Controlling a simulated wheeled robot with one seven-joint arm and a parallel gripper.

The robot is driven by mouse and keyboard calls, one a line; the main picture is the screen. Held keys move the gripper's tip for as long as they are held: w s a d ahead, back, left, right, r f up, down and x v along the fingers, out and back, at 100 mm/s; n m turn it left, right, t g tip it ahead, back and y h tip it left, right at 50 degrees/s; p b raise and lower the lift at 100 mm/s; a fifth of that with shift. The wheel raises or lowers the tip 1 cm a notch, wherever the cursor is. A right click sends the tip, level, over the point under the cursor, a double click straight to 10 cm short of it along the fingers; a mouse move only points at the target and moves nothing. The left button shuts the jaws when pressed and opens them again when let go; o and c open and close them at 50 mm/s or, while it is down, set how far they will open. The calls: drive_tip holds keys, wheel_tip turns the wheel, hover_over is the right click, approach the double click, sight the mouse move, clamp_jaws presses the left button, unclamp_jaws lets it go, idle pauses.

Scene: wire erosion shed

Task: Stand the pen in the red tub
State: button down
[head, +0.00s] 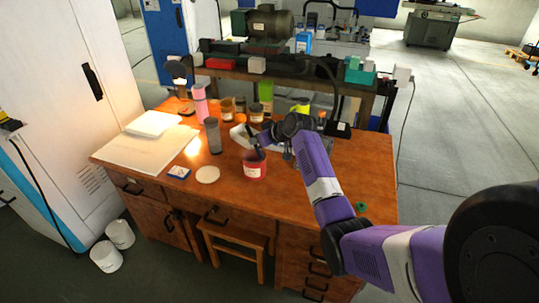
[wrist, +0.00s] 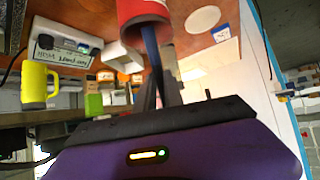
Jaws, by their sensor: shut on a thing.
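The red tub (head: 255,170) stands upright on the wooden desk, near its front middle, with a pale label on its side. It also shows at the top of the wrist view (wrist: 130,10), with its dark opening facing my gripper. My gripper (head: 259,143) is just above the tub's rim in the head view. In the wrist view my gripper (wrist: 158,88) is shut on the blue pen (wrist: 151,45). The pen's far end reaches the tub's opening and appears to be inside it; whether it touches the bottom is hidden.
A white round coaster (head: 207,174), a small blue-and-white box (head: 179,172) and a grey tumbler (head: 213,135) are left of the tub. Several jars stand behind. A yellow mug (wrist: 38,82) shows in the wrist view. The desk's front right is mostly clear.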

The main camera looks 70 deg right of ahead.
drive_tip(key=w+m+t+h+b, duration=0.1)
drive_tip(key=r+t+h+b, duration=0.1)
drive_tip(key=h, duration=0.1)
drive_tip(key=shift+w+d+r+m+t+h+b, duration=0.15)
drive_tip(key=shift+w+r+m+t+h+b, duration=0.15)
drive_tip(key=shift+w+m, duration=0.1)
drive_tip(key=r+h+b, duration=0.1)
drive_tip(key=r+m+t+h+b, duration=0.1)
drive_tip(key=r+h+b, duration=0.1)
drive_tip(key=shift+s+d+r+t+h, duration=0.1)
drive_tip(key=shift+s+r+t+h, duration=0.2)
drive_tip(key=shift+s+r, duration=0.1)
drive_tip(key=shift+s+r+m, duration=0.2)
drive_tip(key=shift+r+m, duration=0.1)
drive_tip(key=shift+f+b, duration=2.25)
drive_tip(key=shift+f, duration=1)
wheel_tip(320, 180, down, 7)
drive_tip(key=b, duration=0.7)
drive_tip(key=shift+f+b, duration=0.15)
drive_tip(key=shift+b, duration=0.2)
drive_tip(key=c, duration=1.4)
unclamp_jaws()
drive_tip(key=shift+o, duration=0.2)
